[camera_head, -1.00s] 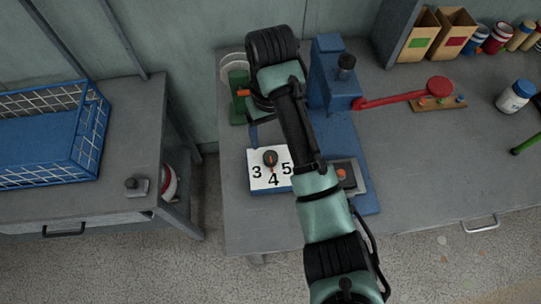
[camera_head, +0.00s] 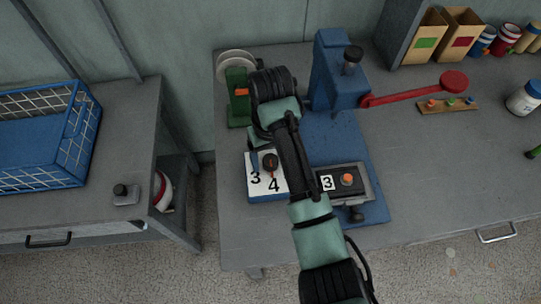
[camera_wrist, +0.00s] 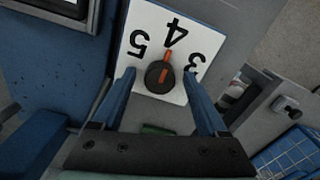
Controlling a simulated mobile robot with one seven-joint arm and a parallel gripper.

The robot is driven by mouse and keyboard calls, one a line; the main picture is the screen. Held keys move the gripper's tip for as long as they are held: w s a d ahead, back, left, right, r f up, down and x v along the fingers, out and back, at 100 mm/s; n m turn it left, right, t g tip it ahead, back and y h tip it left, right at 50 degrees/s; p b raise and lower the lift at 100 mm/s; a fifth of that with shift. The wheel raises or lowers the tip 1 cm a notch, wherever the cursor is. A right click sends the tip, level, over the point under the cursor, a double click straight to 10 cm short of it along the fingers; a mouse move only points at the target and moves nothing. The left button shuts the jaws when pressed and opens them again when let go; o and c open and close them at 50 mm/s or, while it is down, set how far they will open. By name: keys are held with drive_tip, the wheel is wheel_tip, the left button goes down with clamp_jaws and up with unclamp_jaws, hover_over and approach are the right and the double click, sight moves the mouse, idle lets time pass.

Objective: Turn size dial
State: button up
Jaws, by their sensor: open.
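The size dial (camera_head: 269,161) is a round dark knob with an orange pointer on a white card (camera_head: 265,187) marked with numbers. In the wrist view, the dial (camera_wrist: 158,78) has its pointer towards the 4, between the 5 and the 3 of the card (camera_wrist: 151,23). My gripper (camera_wrist: 159,76) is open, with one blue finger on each side of the knob. Gaps show between the fingers and the knob; whether the fingertips are level with it I cannot tell. In the head view, my gripper (camera_head: 261,154) is at the dial, and my arm hides the card's right part.
A blue press (camera_head: 338,75) with a red lever (camera_head: 415,88) stands behind and right. A dark box (camera_head: 343,186) showing 3 with an orange button is right of my arm. A green stand (camera_head: 237,98) is behind the dial. A blue basket (camera_head: 40,140) sits on the left table.

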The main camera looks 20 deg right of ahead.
clamp_jaws()
drive_tip(key=shift+r+m+p, duration=0.15)
drive_tip(key=shift+m+p, duration=0.15)
drive_tip(key=shift+p, duration=0.15)
drive_tip(key=shift+r+m+p, duration=0.1)
drive_tip(key=shift+m+p, duration=0.4)
drive_tip(key=shift+p, duration=0.35)
drive_tip(key=m+p, duration=0.2)
drive_tip(key=p, duration=0.1)
drive_tip(key=shift+a, duration=0.1)
drive_tip(key=m+p, duration=0.3)
drive_tip(key=m, duration=0.1)
drive_tip(key=shift+m, duration=0.4)
drive_tip(key=shift+w+m+p, duration=0.1)
drive_tip(key=shift+m+p, duration=0.7)
drive_tip(key=shift+m, duration=0.9)
drive_tip(key=shift+f, duration=0.2)
